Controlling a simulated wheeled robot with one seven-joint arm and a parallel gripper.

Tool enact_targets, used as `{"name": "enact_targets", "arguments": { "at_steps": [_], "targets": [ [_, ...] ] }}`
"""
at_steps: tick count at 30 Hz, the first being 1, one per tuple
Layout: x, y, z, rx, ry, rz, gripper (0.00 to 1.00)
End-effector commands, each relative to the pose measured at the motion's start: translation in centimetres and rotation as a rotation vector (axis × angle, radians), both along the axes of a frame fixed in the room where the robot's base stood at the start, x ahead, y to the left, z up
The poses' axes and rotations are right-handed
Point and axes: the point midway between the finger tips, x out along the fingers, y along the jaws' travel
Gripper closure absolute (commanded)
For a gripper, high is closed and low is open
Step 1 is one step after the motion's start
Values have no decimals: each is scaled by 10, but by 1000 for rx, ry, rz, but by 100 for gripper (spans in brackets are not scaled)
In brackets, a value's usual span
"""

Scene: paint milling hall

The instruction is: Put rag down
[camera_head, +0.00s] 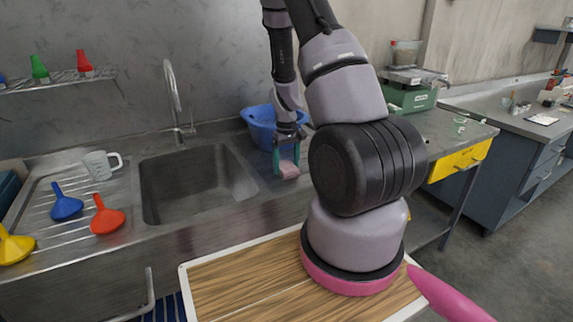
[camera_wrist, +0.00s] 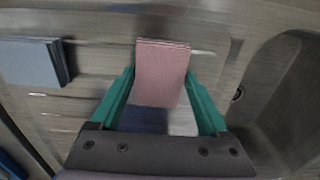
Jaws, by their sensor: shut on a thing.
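The rag (camera_head: 288,170) is a small pink folded cloth. My gripper (camera_head: 287,161) is shut on it, with its teal fingers on either side, just right of the sink (camera_head: 185,185) and in front of the blue basin (camera_head: 262,122). In the wrist view the rag (camera_wrist: 162,72) stands out between the fingertips with its layered edge at the top. The steel counter (camera_wrist: 85,110) lies behind it. I cannot tell whether the rag touches the counter.
The wrist view shows a grey-blue folded stack (camera_wrist: 32,63) at left. The faucet (camera_head: 174,95) rises behind the sink. A wooden-topped surface (camera_head: 240,285) lies in front.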

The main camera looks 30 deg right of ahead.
Motion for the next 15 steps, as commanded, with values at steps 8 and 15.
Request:
{"name": "enact_targets", "arguments": {
  "at_steps": [8,15],
  "targets": [
    [0,0,-2,0,0,0,0],
    [0,0,5,0,-1,1,0]
  ]
}}
